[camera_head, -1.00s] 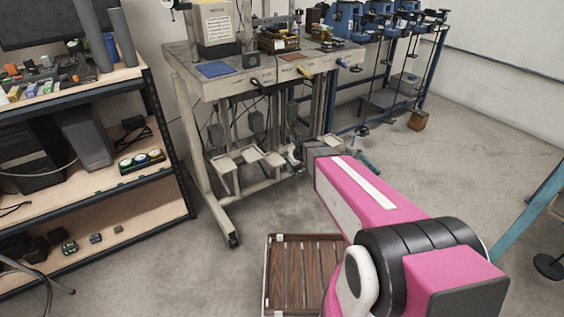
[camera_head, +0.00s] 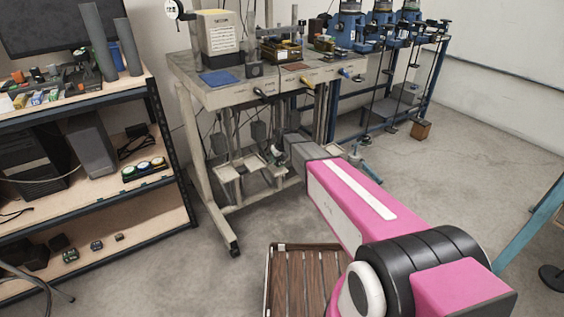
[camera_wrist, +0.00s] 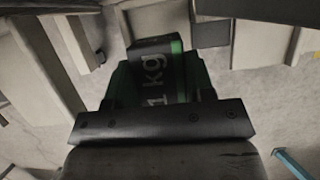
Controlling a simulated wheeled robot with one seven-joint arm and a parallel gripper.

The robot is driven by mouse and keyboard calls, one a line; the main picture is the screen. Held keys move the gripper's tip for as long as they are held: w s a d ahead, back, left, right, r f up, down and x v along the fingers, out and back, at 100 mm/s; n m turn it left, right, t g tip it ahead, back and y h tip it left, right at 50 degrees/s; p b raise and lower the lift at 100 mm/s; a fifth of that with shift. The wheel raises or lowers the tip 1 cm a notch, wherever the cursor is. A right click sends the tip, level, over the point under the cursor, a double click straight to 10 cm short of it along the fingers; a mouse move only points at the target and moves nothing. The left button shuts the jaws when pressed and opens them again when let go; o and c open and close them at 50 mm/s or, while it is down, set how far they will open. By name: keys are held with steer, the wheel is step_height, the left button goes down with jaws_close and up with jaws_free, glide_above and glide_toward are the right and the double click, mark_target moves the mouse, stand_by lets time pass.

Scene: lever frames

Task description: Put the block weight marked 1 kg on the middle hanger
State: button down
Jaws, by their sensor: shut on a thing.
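The dark block weight with green sides (camera_wrist: 158,75) shows in the wrist view, its "1 kg" marking readable. My gripper (camera_wrist: 160,112) is shut on it, and the dark jaw bar crosses the near side of the block. In the head view my gripper (camera_head: 277,158) is low under the lever-frame table, among the hanger plates. Pale hanger plates show there, one at the left (camera_head: 228,173) and one farther right (camera_head: 254,161). My arm hides part of the hangers. I cannot tell whether the block touches a plate.
The beige lever-frame table (camera_head: 275,82) stands above the hangers, with a slanted leg and caster at left. A shelf (camera_head: 95,218) is at far left. A slatted wooden crate (camera_head: 300,280) is on the floor in front.

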steer(key=shift+w+a+f, duration=0.15)
steer(key=shift+w+a, duration=0.25)
steer(key=shift+w, duration=0.3)
steer(key=shift+s+f, duration=0.15)
steer(key=shift+f, duration=1.45)
steer(key=shift+f, duration=0.1)
steer(key=shift+c, duration=2.4)
jaws_free()
